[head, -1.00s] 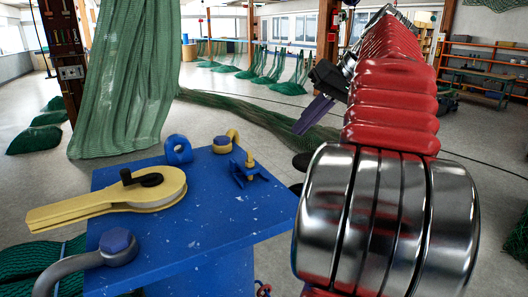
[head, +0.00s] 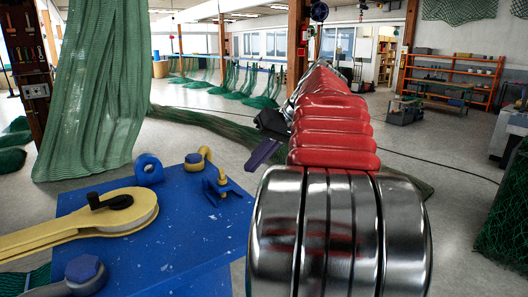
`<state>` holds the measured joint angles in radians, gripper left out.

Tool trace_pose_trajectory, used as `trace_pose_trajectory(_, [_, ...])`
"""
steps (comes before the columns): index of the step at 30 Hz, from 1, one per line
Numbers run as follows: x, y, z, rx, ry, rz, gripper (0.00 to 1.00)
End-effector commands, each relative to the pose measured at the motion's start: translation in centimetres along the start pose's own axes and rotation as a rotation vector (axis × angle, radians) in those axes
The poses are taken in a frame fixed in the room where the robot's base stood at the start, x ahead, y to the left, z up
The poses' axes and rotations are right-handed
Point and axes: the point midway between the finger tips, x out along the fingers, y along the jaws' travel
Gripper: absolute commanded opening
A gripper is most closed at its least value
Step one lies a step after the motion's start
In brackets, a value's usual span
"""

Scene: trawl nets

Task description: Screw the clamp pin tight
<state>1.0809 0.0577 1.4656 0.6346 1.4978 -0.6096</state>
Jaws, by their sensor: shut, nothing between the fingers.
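A blue bench (head: 190,235) stands at the lower left. On it, near the far right corner, are a small blue clamp-like fitting (head: 222,188) with a yellow pin and a bent yellow piece with a blue hex head (head: 195,160). I cannot tell for sure which part is the clamp pin. My gripper (head: 252,165), black with purple fingers, is shut and empty. In the picture it shows above and right of the blue fitting, apart from it. My own red and chrome arm hides part of the floor behind it.
A yellow pulley block (head: 60,230) with a black knob, a blue eye (head: 148,170) and a grey shackle with a blue bolt (head: 85,272) are on the bench. A green net (head: 95,90) hangs behind. Another net (head: 503,215) is at right.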

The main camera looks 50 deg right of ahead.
Motion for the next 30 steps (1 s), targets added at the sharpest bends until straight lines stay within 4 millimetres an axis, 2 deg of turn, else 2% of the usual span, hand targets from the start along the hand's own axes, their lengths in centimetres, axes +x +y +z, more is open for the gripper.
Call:
trace_pose_trajectory(3, [1.9,-0.1,0.1,0.0,-0.003,-0.002,0.0])
trace_pose_trajectory(10, [3.1,-2.8,0.0,-0.002,-0.001,-0.001,0.0])
trace_pose_trajectory(16, [3.5,-3.5,0.0,0.0,0.001,0.0,0.0])
trace_pose_trajectory(30, [3.4,-3.4,0.1,0.009,0.005,0.005,0.0])
